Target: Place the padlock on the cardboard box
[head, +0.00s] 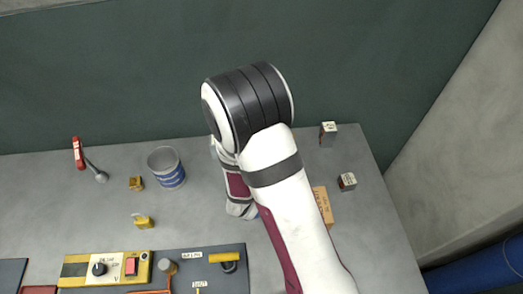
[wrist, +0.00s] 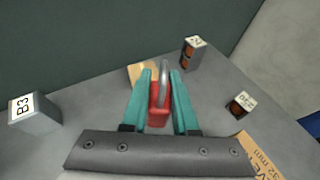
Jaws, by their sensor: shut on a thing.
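The padlock (wrist: 158,116) has a red body and a grey shackle. In the wrist view it is between the teal fingers of my gripper (wrist: 160,76), which is shut on it. The shackle points away from my wrist. The cardboard box (wrist: 266,156) shows as an orange-brown printed corner at the lower right of the wrist view, to the right of the padlock and apart from it. In the head view the cardboard box (head: 323,206) lies just right of my forearm, which partly covers it. My gripper and the padlock are hidden behind my arm there.
Labelled blocks stand at the back right (head: 328,134) and right (head: 347,181). A grey B3 block (wrist: 35,113) is at the left of the wrist view. A tan piece (wrist: 143,72) lies beyond the padlock. A blue-banded cup (head: 167,168) and a yellow control panel (head: 105,268) are left.

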